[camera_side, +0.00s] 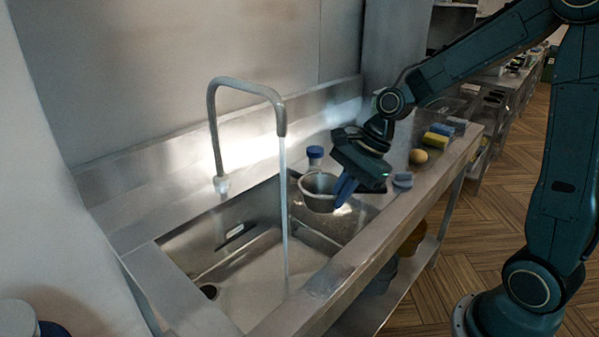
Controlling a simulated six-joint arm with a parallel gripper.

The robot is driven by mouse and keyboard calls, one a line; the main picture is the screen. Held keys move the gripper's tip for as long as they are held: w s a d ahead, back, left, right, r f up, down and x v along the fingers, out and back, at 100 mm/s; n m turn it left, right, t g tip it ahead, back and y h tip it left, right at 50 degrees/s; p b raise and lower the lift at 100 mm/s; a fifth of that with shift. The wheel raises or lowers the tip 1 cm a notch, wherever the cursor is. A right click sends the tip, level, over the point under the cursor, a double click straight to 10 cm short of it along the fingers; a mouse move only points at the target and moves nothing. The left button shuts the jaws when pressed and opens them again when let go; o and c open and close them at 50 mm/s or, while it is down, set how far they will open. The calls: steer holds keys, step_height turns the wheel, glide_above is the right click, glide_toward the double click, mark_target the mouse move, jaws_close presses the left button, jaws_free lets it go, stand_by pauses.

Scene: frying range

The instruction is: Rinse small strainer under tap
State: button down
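The tap (247,84) is a tall bent metal pipe at the back of the sink (190,325). A thin stream of water (284,215) falls from it into the basin. The strainer is to the right of the stream, apart from it.
A blue-capped container (315,157) stands behind the strainer. A grey-blue item (403,180), a round yellowish item (418,156) and yellow (435,139) and blue sponges lie on the right counter. The basin's left part is clear, with a drain (208,291).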

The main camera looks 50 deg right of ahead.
steer(key=s+r, duration=0.4)
steer(key=s, duration=0.1)
stand_by(0.7)
steer(key=shift+d, duration=0.15)
stand_by(0.4)
steer(key=w+f+n+g, duration=0.1)
steer(key=w+f+n, duration=0.1)
steer(key=n, duration=0.1)
steer(key=w+f+n+g, duration=0.2)
steer(key=f+n, duration=0.1)
steer(key=w+d+f+n+g+y, duration=0.1)
steer(key=w+f+n, duration=0.1)
steer(key=f+n, duration=0.1)
steer(key=shift+w+f+n, duration=0.2)
steer(key=shift+w+n, duration=0.1)
steer(key=shift+n, duration=0.3)
steer(key=w+a+f+n+g+h, duration=0.1)
steer(key=w+f+n+g+h, duration=0.1)
steer(key=f+n, duration=0.6)
steer(key=shift+w+f+g, duration=0.6)
steer(key=shift+f+g, duration=0.1)
steer(key=shift+f, duration=0.1)
